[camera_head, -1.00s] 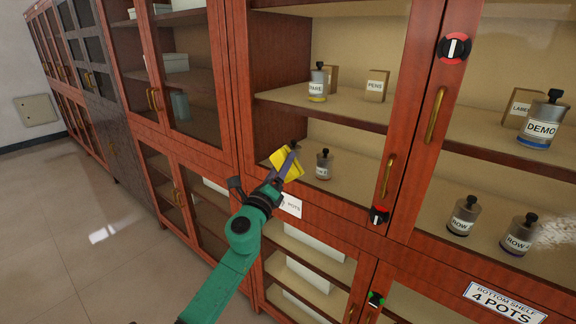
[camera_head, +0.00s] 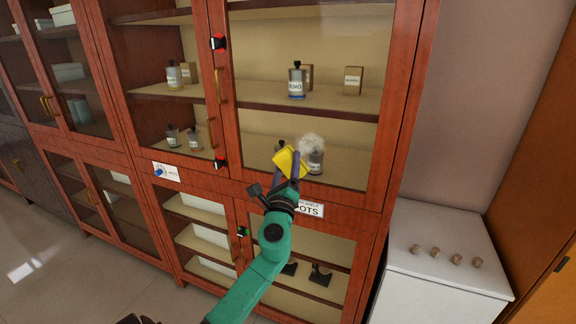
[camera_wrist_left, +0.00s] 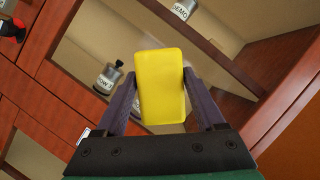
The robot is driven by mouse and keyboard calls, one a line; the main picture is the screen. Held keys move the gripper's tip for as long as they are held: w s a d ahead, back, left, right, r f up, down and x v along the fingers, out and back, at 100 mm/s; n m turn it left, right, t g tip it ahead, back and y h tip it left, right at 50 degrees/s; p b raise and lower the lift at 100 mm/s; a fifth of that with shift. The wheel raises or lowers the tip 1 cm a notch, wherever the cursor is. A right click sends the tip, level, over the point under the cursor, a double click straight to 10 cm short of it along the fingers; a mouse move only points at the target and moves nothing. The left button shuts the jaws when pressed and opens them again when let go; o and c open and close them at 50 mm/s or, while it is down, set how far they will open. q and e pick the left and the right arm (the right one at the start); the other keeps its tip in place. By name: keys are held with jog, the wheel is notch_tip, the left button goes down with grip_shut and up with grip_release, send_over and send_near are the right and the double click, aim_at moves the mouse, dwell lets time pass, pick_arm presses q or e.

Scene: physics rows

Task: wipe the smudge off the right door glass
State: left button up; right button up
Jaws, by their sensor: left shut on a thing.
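My left gripper (camera_head: 289,178) is shut on a yellow sponge-like block (camera_head: 290,161) in front of the right door glass (camera_head: 345,130). A whitish smudge (camera_head: 311,142) shows on that glass, just right of the block and partly over a labelled pot behind it. I cannot tell whether the block touches the glass. In the left wrist view the yellow block (camera_wrist_left: 161,86) sits between both fingers; no smudge is clear there. My right gripper is not in view.
The door handle (camera_head: 218,86) and black-and-red knobs (camera_head: 219,162) are left of the glass. Pots such as the DEMO pot (camera_head: 296,82) stand inside. A white cabinet (camera_head: 440,245) with several small cork-like pieces stands at the right.

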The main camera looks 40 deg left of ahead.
aim_at(294, 145)
pick_arm(q)
jog(key=shift+w+a, duration=0.15)
jog(key=w+a, duration=0.2)
jog(key=a, duration=0.1)
jog(key=shift+w+f+b, duration=0.3)
jog(key=shift+f+b, duration=0.1)
jog(key=w, duration=0.2)
jog(key=shift+w+r+b, duration=0.2)
jog(key=shift+w+b, duration=0.1)
jog(key=shift+w, duration=0.05)
jog(key=shift+a, duration=0.2)
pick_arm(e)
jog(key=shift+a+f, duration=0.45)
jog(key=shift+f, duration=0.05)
pick_arm(q)
jog(key=shift+s, duration=0.1)
jog(key=shift+d, duration=0.1)
jog(key=shift+w+a+b, duration=0.2)
jog(key=shift+w+b, duration=0.1)
jog(key=shift+w, duration=0.2)
jog(key=shift+w+a+b, duration=0.15)
jog(key=shift+w+b, duration=0.1)
jog(key=shift+w, duration=0.2)
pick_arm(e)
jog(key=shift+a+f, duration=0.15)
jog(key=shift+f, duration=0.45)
